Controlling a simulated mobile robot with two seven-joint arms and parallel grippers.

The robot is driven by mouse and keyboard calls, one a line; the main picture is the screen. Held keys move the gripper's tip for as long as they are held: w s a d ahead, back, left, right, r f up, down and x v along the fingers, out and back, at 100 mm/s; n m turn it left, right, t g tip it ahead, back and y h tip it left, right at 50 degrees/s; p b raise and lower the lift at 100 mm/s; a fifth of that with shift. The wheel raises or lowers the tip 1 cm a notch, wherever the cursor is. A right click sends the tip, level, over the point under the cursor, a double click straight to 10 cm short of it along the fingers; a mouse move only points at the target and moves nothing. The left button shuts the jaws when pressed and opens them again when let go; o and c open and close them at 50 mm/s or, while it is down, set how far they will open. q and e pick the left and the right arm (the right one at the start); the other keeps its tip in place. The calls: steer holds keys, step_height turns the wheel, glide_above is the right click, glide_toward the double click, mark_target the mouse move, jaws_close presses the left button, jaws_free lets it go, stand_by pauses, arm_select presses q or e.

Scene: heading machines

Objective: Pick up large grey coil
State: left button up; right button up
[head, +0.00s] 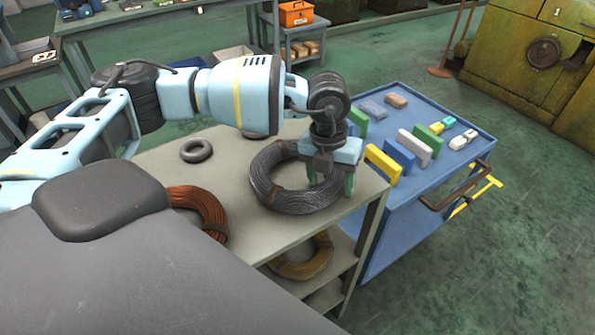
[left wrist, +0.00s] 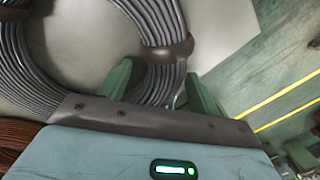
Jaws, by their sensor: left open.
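The large grey coil (head: 277,185) lies flat on the grey table (head: 235,215), close to its right edge. My left gripper (head: 335,183) is over the right side of the coil, pointing down, with its green fingers apart. In the left wrist view, the grey coil (left wrist: 165,25) fills the upper left, with a brown band around its strands. My left gripper's fingers (left wrist: 163,85) stand open, and part of the coil's ring runs between them. I cannot tell whether the fingers touch the coil. My right gripper is not in view.
A copper-coloured coil (head: 200,208) and a small dark ring (head: 197,150) lie on the same table. A yellowish coil (head: 305,259) is on the shelf below. A blue cart (head: 440,180) with several blocks stands close on the right. Green floor is free beyond it.

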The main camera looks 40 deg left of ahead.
arm_select(q)
jaws_close()
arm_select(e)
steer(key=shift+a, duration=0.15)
arm_select(q)
steer(key=shift+r, duration=0.2)
